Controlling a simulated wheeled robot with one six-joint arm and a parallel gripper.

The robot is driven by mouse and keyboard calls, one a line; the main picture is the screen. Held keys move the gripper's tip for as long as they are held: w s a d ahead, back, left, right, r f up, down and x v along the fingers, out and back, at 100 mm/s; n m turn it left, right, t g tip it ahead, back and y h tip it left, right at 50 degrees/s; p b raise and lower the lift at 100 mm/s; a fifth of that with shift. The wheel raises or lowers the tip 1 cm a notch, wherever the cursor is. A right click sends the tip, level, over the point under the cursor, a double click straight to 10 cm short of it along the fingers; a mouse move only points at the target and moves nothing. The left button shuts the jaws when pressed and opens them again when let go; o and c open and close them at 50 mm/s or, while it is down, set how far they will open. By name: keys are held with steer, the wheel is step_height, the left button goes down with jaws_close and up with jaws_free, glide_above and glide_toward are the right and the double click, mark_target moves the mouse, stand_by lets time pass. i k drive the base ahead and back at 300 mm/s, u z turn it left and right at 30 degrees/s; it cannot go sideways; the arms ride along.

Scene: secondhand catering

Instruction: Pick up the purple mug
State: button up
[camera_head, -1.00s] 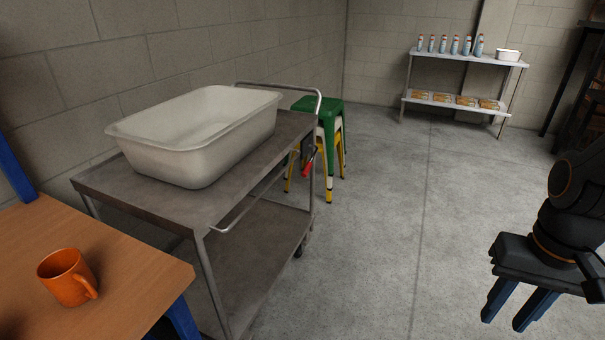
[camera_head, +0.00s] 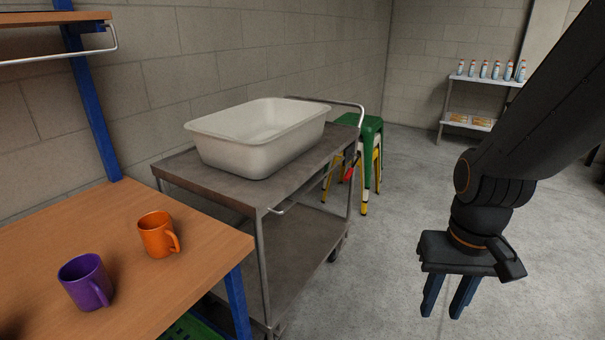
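The purple mug (camera_head: 84,282) stands upright on the wooden workbench (camera_head: 190,275) at the lower left, its handle toward the lower right. An orange mug (camera_head: 156,235) stands upright behind it and to its right, apart from it. My gripper (camera_head: 447,312) hangs at the right over the concrete floor, pointing down, far from the mugs. Its two blue fingers are apart with nothing between them.
A metal trolley (camera_head: 240,186) with a large white tub (camera_head: 262,150) stands beyond the bench. Stacked stools (camera_head: 370,140) stand behind it. A blue post (camera_head: 90,100) and overhead shelf (camera_head: 40,20) rise at the bench's back. The floor (camera_head: 375,265) under my gripper is clear.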

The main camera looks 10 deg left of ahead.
mark_target(85, 279)
steer(key=u, duration=0.2)
steer(key=i, duration=0.5)
steer(key=u, duration=2.25)
steer(key=k, duration=0.45)
steer(key=u, duration=0.5)
steer(key=i, duration=1.05)
steer(key=z, duration=0.75)
